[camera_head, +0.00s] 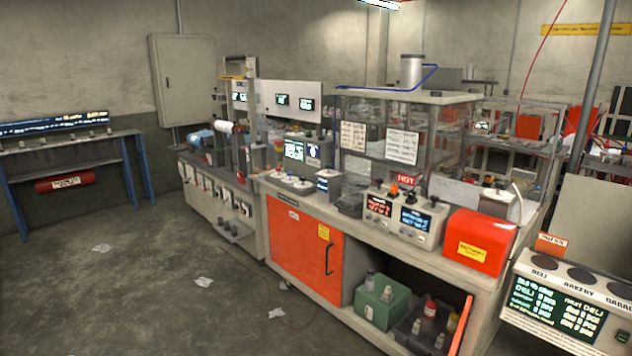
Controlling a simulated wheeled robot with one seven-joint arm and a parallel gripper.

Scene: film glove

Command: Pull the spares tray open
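No label that reads as spares tray can be made out. A dark tray (403,331) sits low in the open compartment of the long bench at the bottom right, and its lower part is cut off by the picture edge. It holds several small bottles, among them a red-capped one (430,306). I cannot tell how far out the tray sits. A green box (378,309) with small bottles on it stands just left of the tray. My gripper is not in view.
A shut orange door (304,246) with a dark handle is left of the compartment. An orange-edged panel (462,325) stands at its right. A white counter unit (570,300) is at far right. Paper scraps (204,282) lie on the otherwise open floor at left.

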